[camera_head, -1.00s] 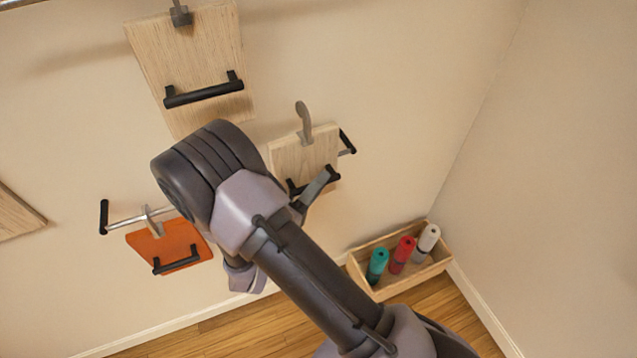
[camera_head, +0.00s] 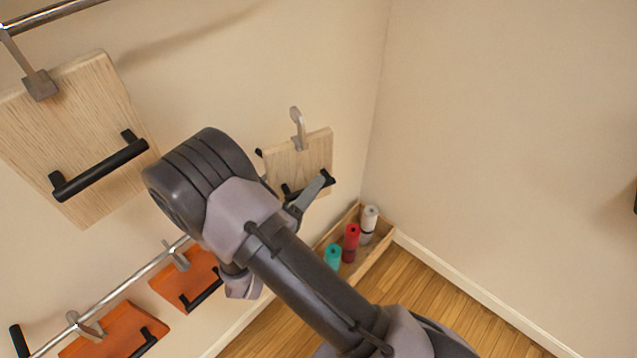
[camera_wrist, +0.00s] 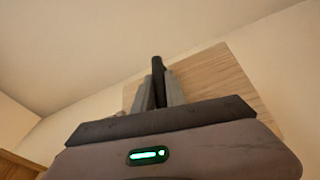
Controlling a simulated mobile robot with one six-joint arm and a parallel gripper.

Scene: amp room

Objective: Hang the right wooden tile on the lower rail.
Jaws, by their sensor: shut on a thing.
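My gripper (camera_head: 310,194) is shut on the black bar handle (camera_head: 291,191) of a small light wooden tile (camera_head: 314,153). The tile hangs roughly upright in front of the wall, its grey hook (camera_head: 297,125) rising free above its top edge. In the wrist view the fingers (camera_wrist: 160,88) close on the dark handle, with the wooden tile (camera_wrist: 215,72) behind. The lower rail (camera_head: 125,287) runs from bottom left up behind my arm. A black end piece (camera_head: 259,152) shows just left of the tile. The hook's opening is too small to judge.
Two orange tiles (camera_head: 193,274) (camera_head: 112,332) hang on the lower rail. A larger wooden tile (camera_head: 85,120) hangs from the upper rail (camera_head: 50,13). A wooden box (camera_head: 373,252) with teal, red and white rolls stands below right. Wall right of the held tile is bare.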

